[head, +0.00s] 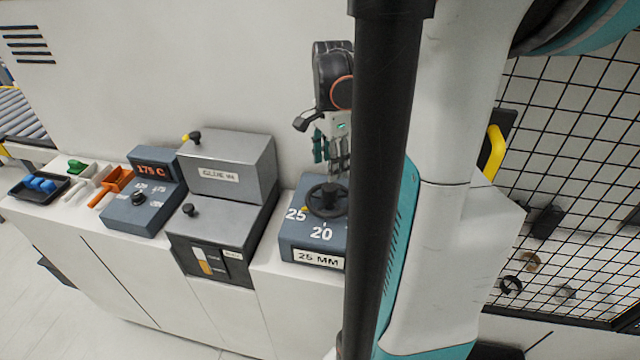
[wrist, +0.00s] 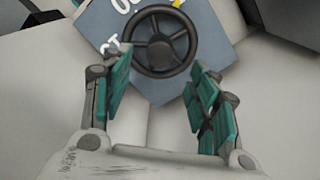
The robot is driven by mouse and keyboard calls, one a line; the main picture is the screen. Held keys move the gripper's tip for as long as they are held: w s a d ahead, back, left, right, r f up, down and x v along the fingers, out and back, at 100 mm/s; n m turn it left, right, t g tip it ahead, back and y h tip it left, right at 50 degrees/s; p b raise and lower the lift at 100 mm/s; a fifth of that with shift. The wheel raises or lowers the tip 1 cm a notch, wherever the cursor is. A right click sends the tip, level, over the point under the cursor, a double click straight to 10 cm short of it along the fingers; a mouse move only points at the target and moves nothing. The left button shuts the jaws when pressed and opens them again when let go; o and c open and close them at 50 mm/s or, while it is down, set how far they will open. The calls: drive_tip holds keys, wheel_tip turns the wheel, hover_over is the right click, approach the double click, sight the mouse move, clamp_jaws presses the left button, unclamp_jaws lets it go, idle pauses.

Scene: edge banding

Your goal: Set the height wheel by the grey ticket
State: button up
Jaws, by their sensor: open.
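The black spoked height wheel (head: 327,200) sits on top of a blue-grey box (head: 302,241) marked 25 and 20. A small yellow mark shows beside the wheel near the 25. A plate reading "25 MM" (head: 318,259) is on the box front. My gripper (head: 333,165) is above the wheel, fingers pointing down, open and empty. In the wrist view the wheel (wrist: 160,42) lies just beyond and between the open teal fingers (wrist: 158,82); contact cannot be told. I cannot make out a grey ticket. My column hides the box's right side.
A grey machine labelled "GLUE IN" (head: 219,176) stands left of the wheel box. Further left are a "175 C" dial box (head: 145,200), scoops in trays (head: 100,180) and a dark tray (head: 38,186) with blue items. A mesh fence (head: 570,180) is at right.

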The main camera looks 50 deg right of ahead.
sight(329, 187)
wheel_tip(329, 187, down, 10)
drive_tip(key=shift+r+b, duration=0.25)
drive_tip(key=shift+b, duration=0.45)
drive_tip(key=c, duration=1.1)
